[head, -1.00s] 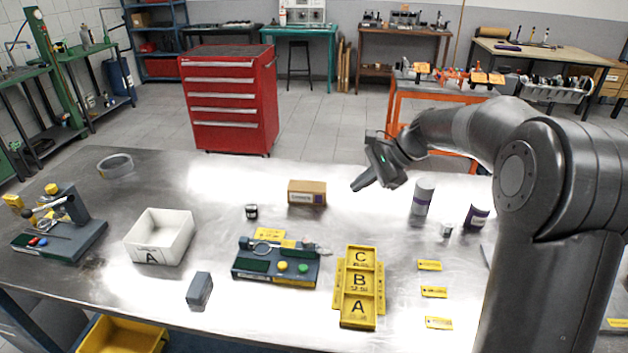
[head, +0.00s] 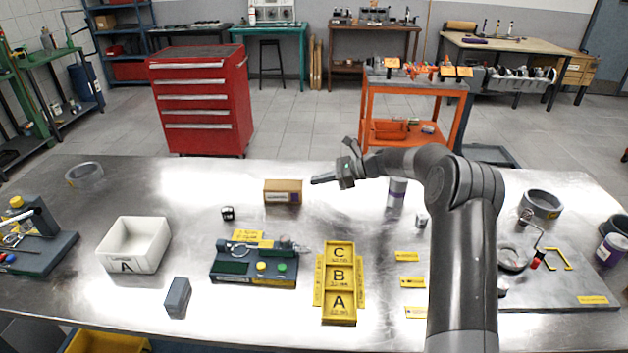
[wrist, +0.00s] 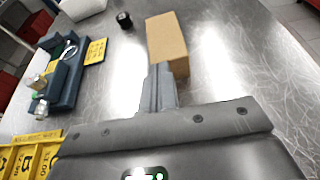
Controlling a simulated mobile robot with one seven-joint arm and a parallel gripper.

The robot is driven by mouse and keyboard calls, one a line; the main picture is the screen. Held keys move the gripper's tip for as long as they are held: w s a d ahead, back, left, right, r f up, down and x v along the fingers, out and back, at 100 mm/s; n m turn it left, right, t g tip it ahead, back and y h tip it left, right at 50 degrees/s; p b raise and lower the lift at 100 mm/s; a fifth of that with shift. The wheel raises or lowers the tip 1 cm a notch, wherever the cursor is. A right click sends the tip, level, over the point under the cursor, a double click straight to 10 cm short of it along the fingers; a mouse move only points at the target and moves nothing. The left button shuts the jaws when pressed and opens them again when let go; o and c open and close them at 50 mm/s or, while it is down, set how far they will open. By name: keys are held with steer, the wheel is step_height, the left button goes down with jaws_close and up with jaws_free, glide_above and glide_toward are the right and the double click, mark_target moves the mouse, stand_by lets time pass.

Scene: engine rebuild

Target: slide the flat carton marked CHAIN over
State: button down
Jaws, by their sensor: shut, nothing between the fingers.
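A small brown carton (head: 283,192) lies on the steel table behind the grey fixture, with a label on its front too small to read. In the wrist view the plain top of the carton (wrist: 166,38) faces me. My gripper (head: 314,181) is shut and empty, just right of the carton, its fingers pointing left toward it. In the wrist view the closed fingertips (wrist: 159,72) are at the carton's near end. I cannot tell whether they touch it.
A small dark jar (head: 228,213) stands left of the carton. The grey fixture (head: 253,264), white bin A (head: 150,264) and yellow A-B-C tray (head: 338,319) are nearer the front. A canister (head: 397,193) stands right of my gripper. The table behind the jar is bare.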

mark_target(288, 186)
steer(key=a, duration=0.6)
steer(key=a+f, duration=0.1)
steer(key=a, duration=0.2)
steer(key=shift+a, duration=0.35)
steer(key=shift+f, duration=0.4)
steer(key=shift+d, duration=0.1)
